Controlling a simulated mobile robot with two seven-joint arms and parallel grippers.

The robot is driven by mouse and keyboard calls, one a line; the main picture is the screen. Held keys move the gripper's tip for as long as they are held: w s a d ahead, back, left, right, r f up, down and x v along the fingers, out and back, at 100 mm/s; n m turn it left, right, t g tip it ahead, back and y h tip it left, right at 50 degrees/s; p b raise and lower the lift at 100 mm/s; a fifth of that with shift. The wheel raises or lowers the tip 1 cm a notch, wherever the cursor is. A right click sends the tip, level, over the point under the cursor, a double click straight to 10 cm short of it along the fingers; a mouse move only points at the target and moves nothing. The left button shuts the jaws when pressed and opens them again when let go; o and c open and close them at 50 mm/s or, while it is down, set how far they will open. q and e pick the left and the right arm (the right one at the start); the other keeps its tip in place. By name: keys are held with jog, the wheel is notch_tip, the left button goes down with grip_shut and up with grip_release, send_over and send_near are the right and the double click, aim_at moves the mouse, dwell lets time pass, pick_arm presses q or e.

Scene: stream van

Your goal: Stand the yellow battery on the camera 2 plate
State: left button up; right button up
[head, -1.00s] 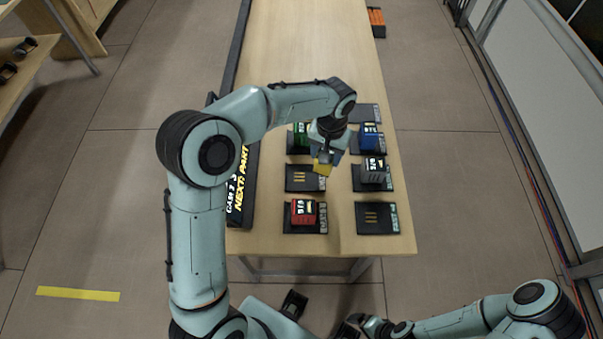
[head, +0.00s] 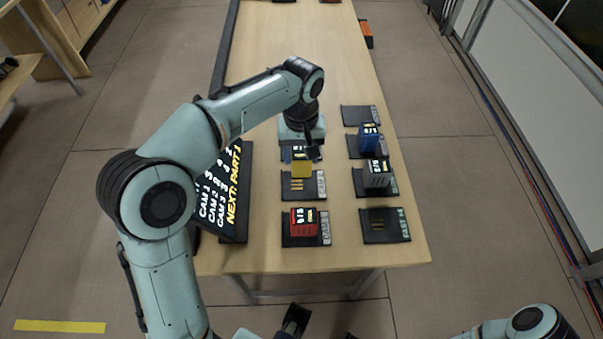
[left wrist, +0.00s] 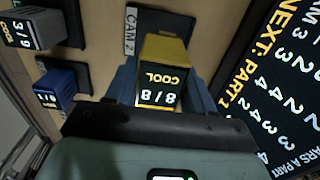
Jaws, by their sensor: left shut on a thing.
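My left gripper (head: 302,160) is shut on the yellow battery (head: 301,170). In the left wrist view the yellow battery (left wrist: 163,70) sits between the fingers, its dark end marked 8/8 COOL. The camera 2 plate (head: 303,194) is a black plate with gold contact strips. In the head view the battery overlaps its back part; I cannot tell the gap between them. The wrist view shows the plate (left wrist: 183,22) with its CAM 2 label beyond the battery.
A red battery (head: 303,222) stands on the plate in front. A grey battery (head: 377,173) and a blue battery (head: 369,137) stand on right-hand plates. Empty plates lie at front right (head: 398,235) and back right (head: 365,108). A text board (head: 222,190) stands at the left.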

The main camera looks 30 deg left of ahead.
aim_at(301, 151)
pick_arm(q)
jog(key=shift+f+b, duration=0.6)
jog(key=shift+f, duration=2.9)
jog(key=shift+f, duration=0.1)
jog(key=o, duration=1.3)
jog(key=shift+f, duration=0.1)
notch_tip(301, 151, up, 12)
jog(key=p, duration=0.2)
jog(key=shift+r+p, duration=0.2)
jog(key=shift+p, duration=0.2)
